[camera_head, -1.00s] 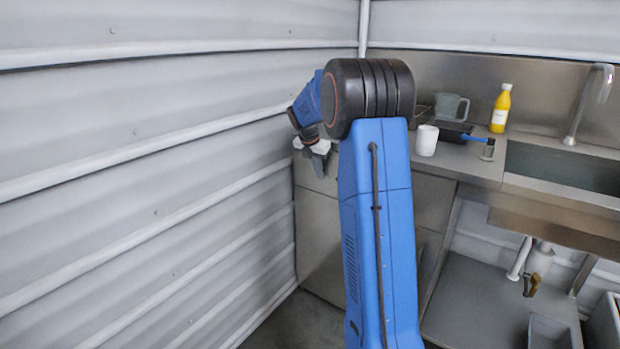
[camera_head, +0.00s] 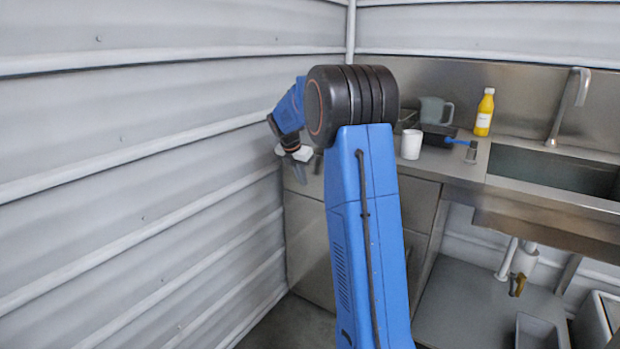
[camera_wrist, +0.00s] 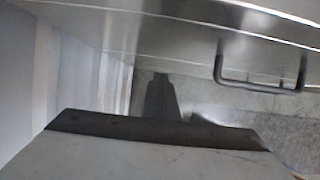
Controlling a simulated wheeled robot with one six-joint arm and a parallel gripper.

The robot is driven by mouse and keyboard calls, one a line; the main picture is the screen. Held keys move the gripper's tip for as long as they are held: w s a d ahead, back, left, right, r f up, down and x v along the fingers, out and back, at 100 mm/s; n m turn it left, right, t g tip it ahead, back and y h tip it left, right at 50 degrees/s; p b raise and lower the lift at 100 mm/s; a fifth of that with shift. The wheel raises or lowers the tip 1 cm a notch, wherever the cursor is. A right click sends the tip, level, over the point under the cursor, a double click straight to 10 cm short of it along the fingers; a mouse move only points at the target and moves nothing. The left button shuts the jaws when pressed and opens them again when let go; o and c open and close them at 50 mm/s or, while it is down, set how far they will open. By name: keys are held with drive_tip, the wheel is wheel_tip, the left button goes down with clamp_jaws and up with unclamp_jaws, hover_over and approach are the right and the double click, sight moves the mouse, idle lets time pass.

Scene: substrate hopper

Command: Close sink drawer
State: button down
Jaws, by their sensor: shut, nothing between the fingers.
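The steel cabinet (camera_head: 310,250) under the counter stands at the left of the sink, by the corrugated wall. My arm hides much of its front, including most of the drawer area. In the wrist view a steel front (camera_wrist: 190,45) spans the top, with a dark U-shaped handle (camera_wrist: 262,86) at its right. I cannot tell how far any drawer stands out. My gripper (camera_head: 301,175) is at the cabinet's upper left, close to the wall. In the wrist view my gripper (camera_wrist: 160,80) is shut and empty, pointing forward, left of the handle and apart from it.
On the counter are a white cup (camera_head: 411,144), a grey jug (camera_head: 436,110), a yellow bottle (camera_head: 484,113) and a blue-handled tool (camera_head: 460,142). The sink basin (camera_head: 555,170) is at the right. The corrugated wall (camera_head: 130,170) limits room at the left.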

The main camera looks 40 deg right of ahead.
drive_tip(key=v, duration=0.9)
drive_tip(key=s+a+r+m+y, duration=0.1)
drive_tip(key=s+a+r+m, duration=0.3)
drive_tip(key=s+a, duration=0.5)
drive_tip(key=s+a+f+m+t+y, duration=0.1)
drive_tip(key=s+a+m+t, duration=0.1)
drive_tip(key=s+a+m, duration=0.65)
drive_tip(key=s+a+f+m, duration=0.3)
drive_tip(key=s+f, duration=0.1)
drive_tip(key=s, duration=0.5)
drive_tip(key=s+a+f+m+y, duration=0.1)
drive_tip(key=s+a+f+m, duration=0.2)
drive_tip(key=s, duration=0.6)
drive_tip(key=s+a+f+m+t+y, duration=0.1)
drive_tip(key=s+a+f+m, duration=0.2)
drive_tip(key=s, duration=0.5)
drive_tip(key=shift+s+a+f, duration=0.4)
drive_tip(key=shift+a+f, duration=0.45)
drive_tip(key=shift+f, duration=0.1)
drive_tip(key=shift+m, duration=0.25)
